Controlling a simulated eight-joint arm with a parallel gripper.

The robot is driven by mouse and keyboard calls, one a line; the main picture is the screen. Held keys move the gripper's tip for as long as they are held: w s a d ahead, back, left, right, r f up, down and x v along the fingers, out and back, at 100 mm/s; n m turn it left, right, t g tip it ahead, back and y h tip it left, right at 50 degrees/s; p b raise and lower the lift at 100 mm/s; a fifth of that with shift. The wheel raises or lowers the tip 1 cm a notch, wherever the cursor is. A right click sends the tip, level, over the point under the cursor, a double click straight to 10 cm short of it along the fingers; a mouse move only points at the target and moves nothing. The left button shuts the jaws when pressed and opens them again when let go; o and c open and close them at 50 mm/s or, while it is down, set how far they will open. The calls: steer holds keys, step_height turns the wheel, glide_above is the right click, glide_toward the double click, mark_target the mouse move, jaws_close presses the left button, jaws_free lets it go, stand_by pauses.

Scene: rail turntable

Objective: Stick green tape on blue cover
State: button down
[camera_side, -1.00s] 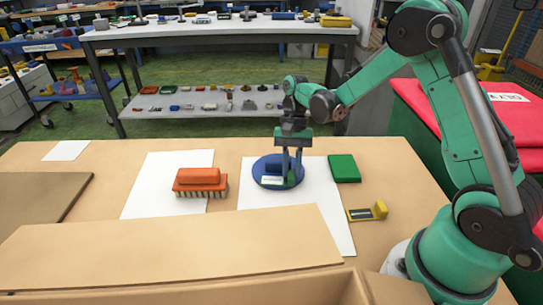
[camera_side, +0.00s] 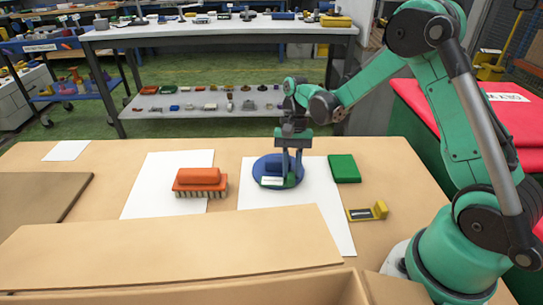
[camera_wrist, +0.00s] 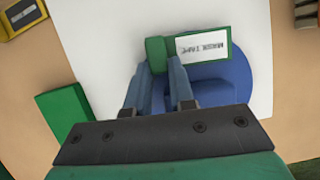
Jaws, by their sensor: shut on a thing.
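The blue cover (camera_side: 263,163) is a round blue disc with a raised block, lying on a white sheet. It also shows in the wrist view (camera_wrist: 238,78), partly hidden by my gripper and the tape. The green tape (camera_wrist: 222,37) is a green piece with a white printed label and a thick green end. My gripper (camera_wrist: 157,62) is shut on that thick end, one finger on each side. The labelled part reaches over the cover's edge. In the side view my gripper (camera_side: 287,176) points down at the cover. I cannot tell whether the tape touches the cover.
A green block (camera_side: 344,168) lies just right of the cover. A yellow tool (camera_side: 368,211) lies nearer the front right. An orange brush (camera_side: 199,183) stands on another white sheet (camera_side: 145,190) to the left. A long tan board (camera_side: 170,248) lies in front.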

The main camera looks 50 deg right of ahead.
steer(key=c, duration=0.7)
jaws_free()
steer(key=shift+o, duration=0.2)
steer(key=shift+v, duration=2.8)
steer(key=shift+a+r, duration=0.15)
steer(key=shift+r, duration=0.15)
steer(key=s+a+r+n+t+h, duration=0.3)
steer(key=s+a+r+n+t, duration=0.3)
steer(key=n+t, duration=0.4)
steer(key=shift+s+a+r, duration=0.2)
steer(key=shift+s+r, duration=0.15)
steer(key=shift+s, duration=0.3)
